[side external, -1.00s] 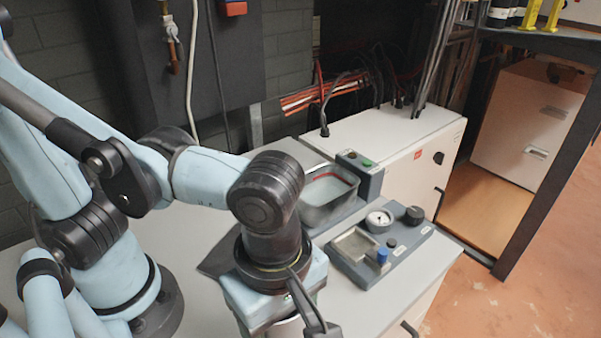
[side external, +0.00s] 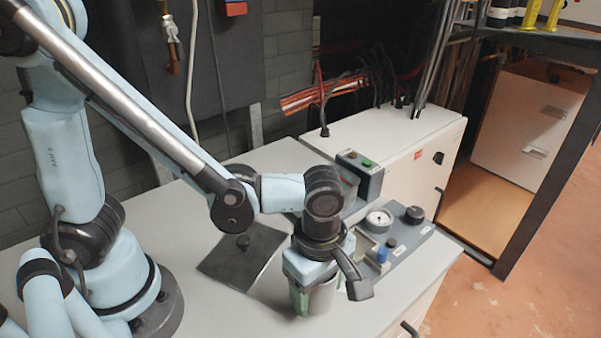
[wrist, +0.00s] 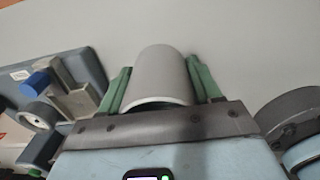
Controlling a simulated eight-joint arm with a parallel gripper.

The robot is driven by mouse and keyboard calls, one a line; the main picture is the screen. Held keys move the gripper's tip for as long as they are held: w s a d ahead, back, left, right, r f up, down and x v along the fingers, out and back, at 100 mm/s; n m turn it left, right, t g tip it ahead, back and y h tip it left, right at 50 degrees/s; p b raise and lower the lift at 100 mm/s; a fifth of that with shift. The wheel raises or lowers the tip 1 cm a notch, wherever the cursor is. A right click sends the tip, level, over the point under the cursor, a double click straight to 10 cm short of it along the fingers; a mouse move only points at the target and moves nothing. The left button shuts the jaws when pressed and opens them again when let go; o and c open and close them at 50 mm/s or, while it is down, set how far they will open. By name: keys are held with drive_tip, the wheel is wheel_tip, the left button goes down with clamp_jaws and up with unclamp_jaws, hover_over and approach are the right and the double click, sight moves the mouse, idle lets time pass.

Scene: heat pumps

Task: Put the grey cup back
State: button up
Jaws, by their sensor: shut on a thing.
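The grey cup (wrist: 160,72) sits between the two green fingers of my gripper (wrist: 160,80) in the wrist view, with a finger against each side. Its rim faces the wrist camera. In the side view my gripper (side external: 312,298) points down over the front of the worktop, left of the gauge unit, and part of the cup (side external: 324,297) shows below it. I cannot tell whether the cup's base touches the worktop.
A dark square lid (side external: 243,258) with a knob lies on the worktop (side external: 200,300) left of my gripper. The grey gauge unit (side external: 408,236) with a blue knob stands close on the right. A box with a green button (side external: 360,172) is behind.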

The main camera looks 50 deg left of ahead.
drive_tip(key=shift+f, duration=1.25)
drive_tip(key=shift+f, duration=0.1)
drive_tip(key=o, duration=1.2)
wheel_tip(320, 180, up, 12)
drive_tip(key=shift+w+a+r+m+t, duration=0.25)
drive_tip(key=shift+w+a+m+t, duration=0.7)
drive_tip(key=shift+a+m, duration=2)
drive_tip(key=shift+w+a+r+m+t, duration=0.35)
drive_tip(key=shift+a+m+t, duration=1.1)
drive_tip(key=shift+a+m, duration=1.5)
drive_tip(key=shift+w+a+r+m+t, duration=0.2)
drive_tip(key=shift+w+a+m+t, duration=0.8)
drive_tip(key=shift+a+m, duration=1.95)
